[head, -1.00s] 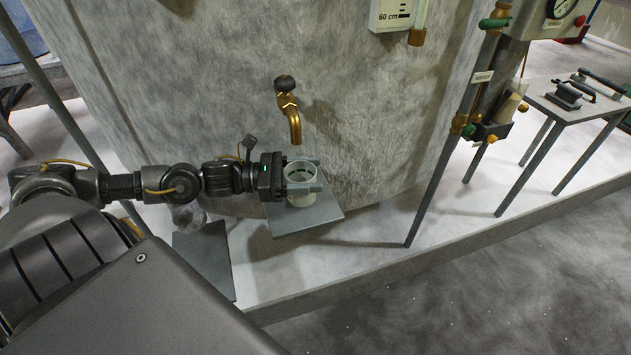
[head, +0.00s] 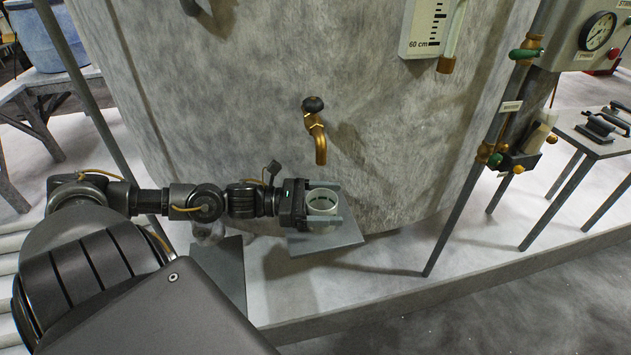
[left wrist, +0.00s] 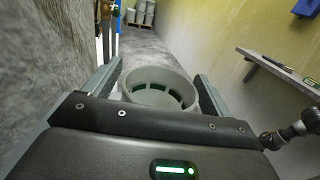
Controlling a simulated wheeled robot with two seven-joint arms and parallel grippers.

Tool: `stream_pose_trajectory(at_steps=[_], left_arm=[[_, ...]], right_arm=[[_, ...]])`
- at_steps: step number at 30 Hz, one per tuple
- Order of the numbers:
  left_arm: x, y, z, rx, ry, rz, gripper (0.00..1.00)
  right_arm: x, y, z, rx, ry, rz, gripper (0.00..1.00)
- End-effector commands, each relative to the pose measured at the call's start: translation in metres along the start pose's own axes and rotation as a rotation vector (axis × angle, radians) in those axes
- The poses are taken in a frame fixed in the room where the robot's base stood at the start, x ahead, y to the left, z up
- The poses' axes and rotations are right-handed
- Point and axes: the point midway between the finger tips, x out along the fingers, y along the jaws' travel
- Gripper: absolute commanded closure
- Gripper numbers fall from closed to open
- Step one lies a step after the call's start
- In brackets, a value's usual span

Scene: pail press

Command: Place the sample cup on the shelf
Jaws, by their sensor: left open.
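The sample cup (head: 322,203) is a whitish open cup standing upright on a small grey shelf (head: 345,237) at the big vessel's wall, under a brass tap (head: 318,135). My left gripper (head: 325,208) is at the cup, with one finger on each side of it. In the left wrist view the cup (left wrist: 158,84) sits between the two spread fingers (left wrist: 160,95), and gaps show beside it. The gripper is open. The cup's lower front is partly hidden by a finger in the head view. My right gripper is in neither view.
The vessel (head: 390,120) fills the back. A grey plate (head: 220,268) lies left of the shelf. A leaning pole (head: 465,160) and a side table (head: 590,145) stand at the right. The left wrist view shows another ledge (left wrist: 280,72) at right.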

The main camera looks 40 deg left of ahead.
Motion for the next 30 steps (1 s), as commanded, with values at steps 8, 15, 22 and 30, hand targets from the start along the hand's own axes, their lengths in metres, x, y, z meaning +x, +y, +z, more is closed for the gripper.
stream_pose_trajectory(at_steps=[8, 15, 22, 30], left_arm=[[-0.024, -0.001, -0.002, -0.003, 0.008, -0.001, 0.16], [-0.056, 0.0, 0.002, -0.005, 0.009, 0.001, 0.16], [-0.089, 0.0, 0.004, -0.004, 0.006, 0.001, 0.16], [-0.117, 0.0, 0.003, 0.0, 0.001, 0.001, 0.16]], right_arm=[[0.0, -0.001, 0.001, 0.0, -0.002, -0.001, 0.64], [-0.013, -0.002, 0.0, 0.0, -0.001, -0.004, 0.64], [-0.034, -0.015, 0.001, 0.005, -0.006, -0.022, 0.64], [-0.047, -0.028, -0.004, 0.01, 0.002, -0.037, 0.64]])
